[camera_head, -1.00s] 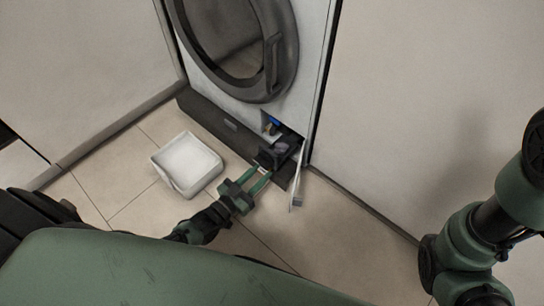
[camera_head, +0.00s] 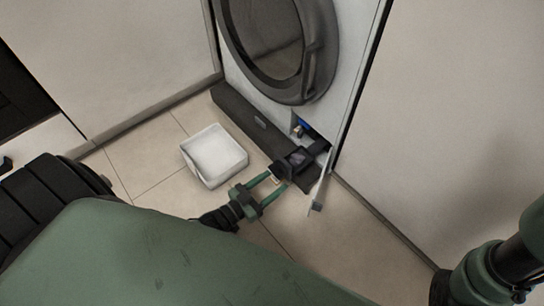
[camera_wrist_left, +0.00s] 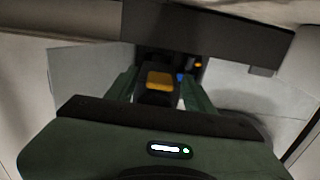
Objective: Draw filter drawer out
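The filter drawer (camera_head: 297,160) is a dark box at the low right opening of the washing machine (camera_head: 345,60). It sticks partly out of the opening; its rear end is still inside. My left gripper (camera_head: 278,179) is shut on its front end, one green finger on each side. In the left wrist view the dark drawer front with a yellow-orange part (camera_wrist_left: 159,81) sits between the fingers. The hinged flap (camera_head: 319,192) hangs open to the right of the drawer. My right gripper is not in view; only part of my right arm shows.
A white square tray (camera_head: 236,162) stands on the tiled floor left of the drawer. A dark plinth strip (camera_head: 245,118) runs along the machine's foot. A pale wall panel (camera_head: 450,130) is close on the right. Floor in front of the flap is clear.

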